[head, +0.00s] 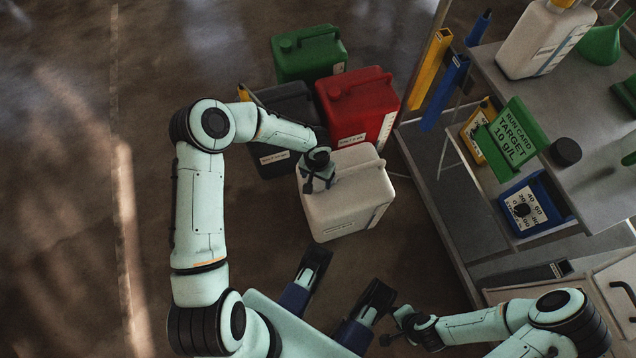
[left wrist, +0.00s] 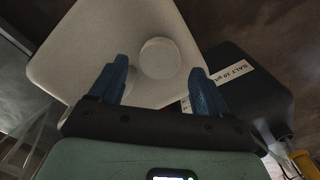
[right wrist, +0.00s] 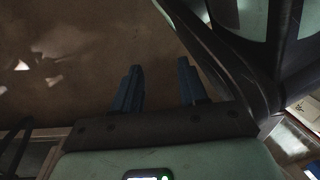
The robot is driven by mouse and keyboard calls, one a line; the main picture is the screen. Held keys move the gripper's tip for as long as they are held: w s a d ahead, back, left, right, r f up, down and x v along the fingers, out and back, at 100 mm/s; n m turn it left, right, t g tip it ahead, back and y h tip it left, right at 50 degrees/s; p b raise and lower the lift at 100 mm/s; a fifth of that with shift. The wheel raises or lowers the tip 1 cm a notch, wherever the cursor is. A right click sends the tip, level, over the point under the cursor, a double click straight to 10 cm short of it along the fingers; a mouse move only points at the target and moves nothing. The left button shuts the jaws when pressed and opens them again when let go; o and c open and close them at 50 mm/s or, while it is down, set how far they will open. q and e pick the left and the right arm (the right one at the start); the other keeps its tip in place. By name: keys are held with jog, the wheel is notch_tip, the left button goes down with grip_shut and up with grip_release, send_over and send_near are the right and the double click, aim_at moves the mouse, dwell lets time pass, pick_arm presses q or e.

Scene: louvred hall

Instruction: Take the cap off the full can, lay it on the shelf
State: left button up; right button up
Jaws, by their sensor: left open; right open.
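A white can (head: 345,210) stands upright on the floor; its label shows only at an edge and cannot be read. In the left wrist view its round white cap (left wrist: 160,58) is on top, between and just beyond my blue fingertips. My left gripper (head: 318,182) is open over the can's top, and I cannot tell whether the fingers touch the cap. The grey shelf (head: 592,178) is at the right. My right gripper (head: 390,326) is open and empty at the bottom, with bare floor below it in the right wrist view.
Red (head: 358,100), black (head: 285,115) and green (head: 305,55) cans stand close behind the white can. Floor at left is clear.

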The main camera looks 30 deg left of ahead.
aim_at(317, 183)
pick_arm(q)
notch_tip(317, 183, down, 3)
jog(key=shift+r+b, duration=0.15)
jog(key=shift+b, duration=0.75)
jog(key=shift+f+b, duration=0.3)
jog(key=shift+f, duration=0.15)
pick_arm(e)
jog(key=s+f+g, duration=0.1)
jog(key=s+f, duration=0.1)
jog(key=s, duration=0.3)
jog(key=shift+s+d+f+g, duration=0.2)
jog(key=shift+d+f+g, duration=0.15)
jog(key=shift+f+g, duration=0.05)
pick_arm(q)
jog(key=c, duration=1.4)
jog(key=n, duration=0.4)
jog(key=shift+n, duration=0.3)
